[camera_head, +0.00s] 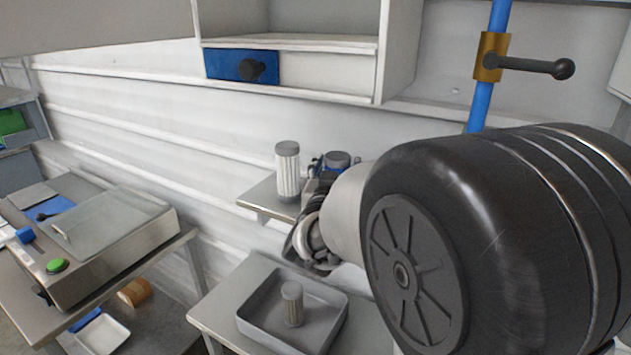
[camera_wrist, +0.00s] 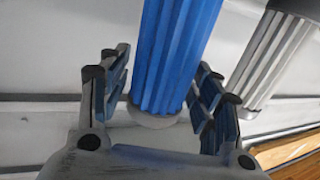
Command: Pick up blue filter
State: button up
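The blue filter (camera_wrist: 175,50) is a pleated cylinder with a pale end cap, standing between the fingers in the wrist view. In the head view only its dark cap and a little blue (camera_head: 337,160) show behind my wrist. My gripper (camera_wrist: 163,65) is open around the filter, one finger on each side. A gap shows between the filter and the left finger. The right finger is close to the filter, and contact cannot be told. In the head view my gripper (camera_head: 318,190) is largely hidden by my arm.
A white pleated filter (camera_head: 287,172) stands left of the blue one on a small metal shelf (camera_head: 262,198); it also shows in the wrist view (camera_wrist: 268,55). Below, a grey tray (camera_head: 257,325) holds a smaller filter (camera_head: 292,304). A cabinet (camera_head: 290,42) hangs above.

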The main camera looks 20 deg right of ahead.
jog(key=c, duration=0.9)
jog(key=shift+o, duration=0.2)
jog(key=shift+r, duration=0.1)
